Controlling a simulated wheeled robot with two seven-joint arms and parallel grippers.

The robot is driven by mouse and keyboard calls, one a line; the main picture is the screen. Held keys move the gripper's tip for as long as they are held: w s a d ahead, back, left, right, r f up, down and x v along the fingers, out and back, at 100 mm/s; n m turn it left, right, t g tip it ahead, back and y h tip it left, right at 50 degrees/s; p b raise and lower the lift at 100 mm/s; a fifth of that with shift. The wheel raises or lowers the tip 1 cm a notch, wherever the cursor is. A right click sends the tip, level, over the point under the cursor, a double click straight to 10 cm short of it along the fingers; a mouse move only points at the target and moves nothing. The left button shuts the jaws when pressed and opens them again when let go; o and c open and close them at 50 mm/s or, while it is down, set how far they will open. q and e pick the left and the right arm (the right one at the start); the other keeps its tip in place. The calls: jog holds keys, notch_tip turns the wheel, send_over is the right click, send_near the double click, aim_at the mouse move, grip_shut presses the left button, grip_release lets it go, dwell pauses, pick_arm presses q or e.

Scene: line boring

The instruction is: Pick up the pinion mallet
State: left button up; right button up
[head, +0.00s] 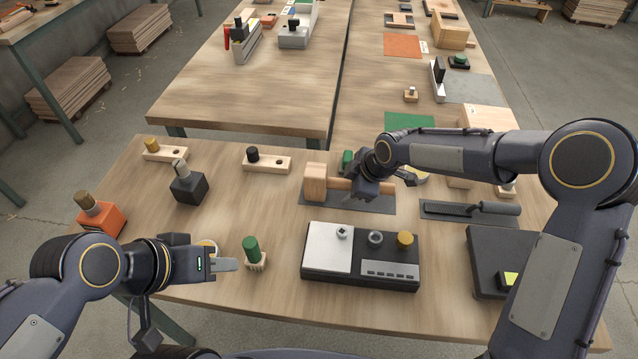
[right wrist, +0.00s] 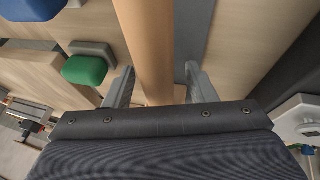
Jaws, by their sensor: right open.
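The wooden mallet lies on a dark grey mat (head: 345,205), its block head (head: 316,183) to the left and its handle (head: 342,184) reaching right under my right gripper (head: 366,188). In the right wrist view the handle (right wrist: 150,50) runs between the two fingers of the right gripper (right wrist: 162,85). The fingers are apart, one on each side of the handle, with gaps showing. Part of the handle is hidden by the gripper in the head view. My left gripper (head: 228,264) is over the front left of the table, away from the mallet; its finger gap is not clear.
A black and silver box with knobs (head: 360,278) stands in front of the mallet. A green-handled brush (head: 252,252) is beside my left gripper. A wooden block with a dark peg (head: 270,163) sits behind left.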

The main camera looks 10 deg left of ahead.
grip_shut()
dwell(1.4)
